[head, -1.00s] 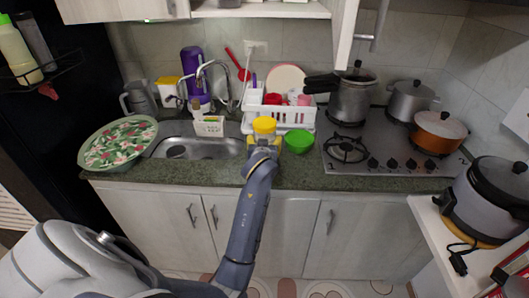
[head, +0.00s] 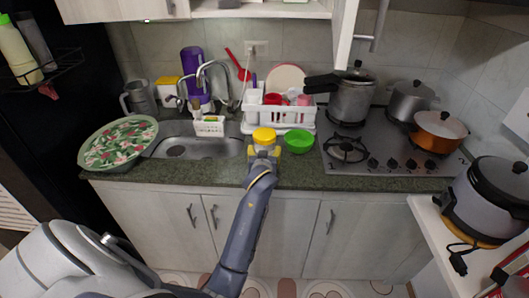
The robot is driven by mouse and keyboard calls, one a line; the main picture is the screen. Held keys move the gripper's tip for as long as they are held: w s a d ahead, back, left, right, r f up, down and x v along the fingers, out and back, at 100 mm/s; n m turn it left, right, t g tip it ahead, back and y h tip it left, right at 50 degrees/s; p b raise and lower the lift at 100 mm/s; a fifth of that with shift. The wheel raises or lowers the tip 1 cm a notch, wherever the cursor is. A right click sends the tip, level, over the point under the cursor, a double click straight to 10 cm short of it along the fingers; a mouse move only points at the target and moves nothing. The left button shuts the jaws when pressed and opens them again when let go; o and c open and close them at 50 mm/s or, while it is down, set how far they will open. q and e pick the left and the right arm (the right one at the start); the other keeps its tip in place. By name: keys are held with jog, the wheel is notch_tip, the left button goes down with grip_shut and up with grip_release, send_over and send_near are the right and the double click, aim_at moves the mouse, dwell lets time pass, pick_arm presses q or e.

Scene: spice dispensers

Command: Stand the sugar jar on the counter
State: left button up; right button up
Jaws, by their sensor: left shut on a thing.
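The sugar jar shows as a yellow lid (head: 264,135) at the front of the counter, between the sink and the green bowl. My left gripper (head: 264,151) is shut on the jar from the front, and its fingers hide most of the jar's body. The jar looks roughly upright over the green stone counter (head: 310,178). Whether its base touches the counter is hidden. My right gripper is not in view.
A green bowl (head: 299,141) stands close to the right of the jar. A white dish rack (head: 283,116) is behind it, the sink (head: 198,149) is to the left and the stove (head: 386,152) to the right. A floral tray (head: 119,143) lies at the far left.

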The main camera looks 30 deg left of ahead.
pick_arm(q)
jog(key=o, duration=1.6)
jog(key=shift+r, duration=0.2)
jog(key=shift+v, duration=3.75)
